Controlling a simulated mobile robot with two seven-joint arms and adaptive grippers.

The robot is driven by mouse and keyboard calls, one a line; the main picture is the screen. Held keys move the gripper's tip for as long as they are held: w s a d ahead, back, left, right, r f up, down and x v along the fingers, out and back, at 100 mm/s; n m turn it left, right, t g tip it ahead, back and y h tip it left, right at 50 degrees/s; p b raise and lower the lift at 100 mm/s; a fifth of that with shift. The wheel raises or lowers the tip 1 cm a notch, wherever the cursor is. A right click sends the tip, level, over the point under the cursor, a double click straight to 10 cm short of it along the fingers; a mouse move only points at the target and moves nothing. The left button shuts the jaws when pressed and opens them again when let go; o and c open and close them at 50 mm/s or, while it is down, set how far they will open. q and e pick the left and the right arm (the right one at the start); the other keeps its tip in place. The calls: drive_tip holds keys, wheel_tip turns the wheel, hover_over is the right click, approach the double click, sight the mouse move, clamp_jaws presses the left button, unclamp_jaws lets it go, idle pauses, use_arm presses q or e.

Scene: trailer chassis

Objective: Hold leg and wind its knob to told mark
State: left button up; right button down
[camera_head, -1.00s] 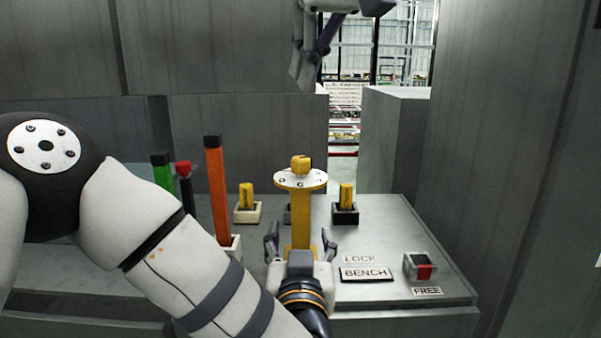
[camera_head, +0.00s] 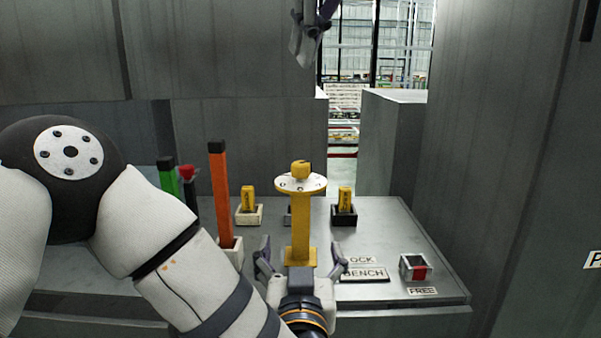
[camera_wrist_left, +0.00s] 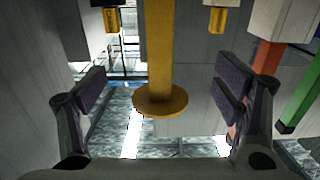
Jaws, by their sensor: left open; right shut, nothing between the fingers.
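The leg (camera_head: 300,225) is an upright yellow post with a base plate, standing over the bench. A white marked dial (camera_head: 287,183) and a yellow knob (camera_head: 300,169) top it; the marks are too small to read. My left gripper (camera_head: 300,246) is open, with its fingers on either side of the leg's lower end and apart from it. In the left wrist view the leg (camera_wrist_left: 160,45) and its round flange (camera_wrist_left: 160,100) lie between the open fingers of the left gripper (camera_wrist_left: 163,88), with gaps on both sides. My right gripper (camera_head: 307,45) is shut and empty, high above the knob.
The bench (camera_head: 385,240) also holds two yellow pieces in holders (camera_head: 248,197) (camera_head: 344,198), an orange bar (camera_head: 220,195), a green bar (camera_head: 168,180), a red-topped post (camera_head: 188,173), a BENCH label (camera_head: 366,275) and a red-marked block (camera_head: 414,267) by a FREE label (camera_head: 422,291). Grey walls stand close around.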

use_arm(q)
drive_tip(key=shift+s, duration=0.15)
drive_tip(key=s, duration=1.1)
drive_tip(key=shift+s, duration=0.4)
